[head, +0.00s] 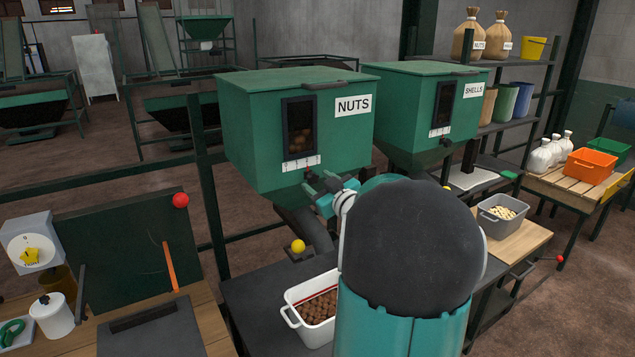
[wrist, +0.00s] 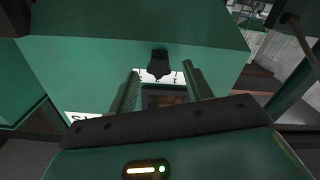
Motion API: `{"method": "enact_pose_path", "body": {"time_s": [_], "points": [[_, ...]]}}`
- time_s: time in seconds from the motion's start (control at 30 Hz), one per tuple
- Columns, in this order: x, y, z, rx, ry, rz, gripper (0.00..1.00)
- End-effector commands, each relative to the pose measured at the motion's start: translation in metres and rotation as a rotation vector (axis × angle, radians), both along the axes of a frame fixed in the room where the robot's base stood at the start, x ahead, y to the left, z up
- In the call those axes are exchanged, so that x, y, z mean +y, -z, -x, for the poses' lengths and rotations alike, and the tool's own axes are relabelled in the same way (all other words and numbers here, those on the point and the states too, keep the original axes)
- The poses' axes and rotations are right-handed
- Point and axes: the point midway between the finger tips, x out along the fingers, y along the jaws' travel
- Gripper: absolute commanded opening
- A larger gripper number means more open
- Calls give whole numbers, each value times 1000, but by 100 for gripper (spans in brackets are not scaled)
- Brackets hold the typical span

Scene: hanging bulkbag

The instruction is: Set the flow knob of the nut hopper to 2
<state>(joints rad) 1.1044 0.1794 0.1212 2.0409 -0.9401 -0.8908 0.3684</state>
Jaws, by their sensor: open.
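The green nut hopper (head: 262,135) bears a NUTS label (head: 353,105), and its dark window shows nuts inside. A white scale strip (head: 301,164) lies under the window. The small dark flow knob (head: 309,174) is just below the strip; the wrist view shows it as a black knob (wrist: 159,64) beside the strip (wrist: 162,77). The scale figures and the knob's setting are too small to read. My gripper (head: 318,182) is open in front of the knob. In the wrist view the knob appears between the fingertips (wrist: 160,72), with gaps on both sides and no clear contact.
A white bin of nuts (head: 308,318) stands below the hopper, near a yellow ball knob (head: 298,246). The SHELLS hopper (head: 410,100) is to the right, with a grey bin (head: 487,219) below it. A dark panel (head: 128,250) stands at left.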

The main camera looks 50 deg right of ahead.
Motion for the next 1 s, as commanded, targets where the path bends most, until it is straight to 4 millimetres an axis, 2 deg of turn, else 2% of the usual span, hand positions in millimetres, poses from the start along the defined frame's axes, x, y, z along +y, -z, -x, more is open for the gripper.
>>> {"method": "enact_pose_path", "body": {"time_s": [0.4,0.53,0.7,1.0], "points": [[26,-1,85,-1,4,1,50],[33,-1,106,-2,3,2,50],[37,-1,119,-2,2,0,50],[37,-1,120,-1,2,0,50]]}}
